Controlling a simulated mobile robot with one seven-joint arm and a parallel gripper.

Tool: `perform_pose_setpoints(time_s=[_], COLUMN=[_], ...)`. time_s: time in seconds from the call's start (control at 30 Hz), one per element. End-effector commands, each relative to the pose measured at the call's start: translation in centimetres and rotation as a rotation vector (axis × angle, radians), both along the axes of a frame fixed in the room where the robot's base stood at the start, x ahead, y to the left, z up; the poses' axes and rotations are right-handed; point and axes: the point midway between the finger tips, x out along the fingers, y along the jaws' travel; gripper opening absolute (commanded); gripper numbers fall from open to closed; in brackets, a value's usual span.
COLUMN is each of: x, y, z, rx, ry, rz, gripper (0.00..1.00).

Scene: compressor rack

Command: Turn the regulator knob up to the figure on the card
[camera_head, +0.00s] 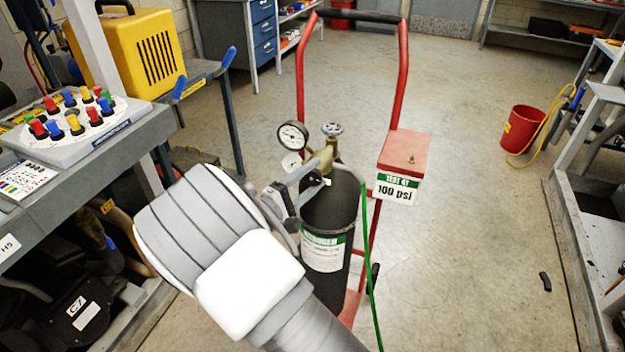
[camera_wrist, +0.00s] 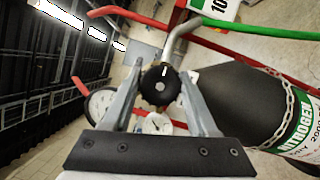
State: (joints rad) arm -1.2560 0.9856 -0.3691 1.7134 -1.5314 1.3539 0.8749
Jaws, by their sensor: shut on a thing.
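The black regulator knob (camera_wrist: 160,86) with a white mark sits between the fingertips of my gripper (camera_wrist: 161,76) in the wrist view. The fingers are shut on its sides. In the head view my gripper (camera_head: 309,181) reaches the regulator from the left, and its fingers and wrist mostly hide the knob. The larger white gauge (camera_head: 293,135) faces the head camera, but its needle reading is too small to tell. A smaller gauge (camera_head: 291,162) below is partly covered. The card (camera_head: 396,188) on the red box reads "TEST AT 100 psi".
The black nitrogen cylinder (camera_head: 330,215) stands on a red cart (camera_head: 399,95), with a valve handwheel (camera_head: 332,129) on top. A green hose (camera_head: 367,265) hangs beside it. A bench (camera_head: 120,140) is at left. A red bucket (camera_head: 523,129) stands at right, with open floor between.

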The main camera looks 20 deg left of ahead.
Motion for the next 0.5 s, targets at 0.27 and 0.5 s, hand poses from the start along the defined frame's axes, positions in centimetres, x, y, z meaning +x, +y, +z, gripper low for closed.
perform_pose_setpoints(time_s=[0.27, 0.5], x=[-0.06, -0.07], y=[0.05, 0.07], z=[-0.15, -0.11], rx=[0.077, 0.088], ry=[-0.003, -0.004], rz=[0.001, 0.001], gripper=[0.03, 0.03])
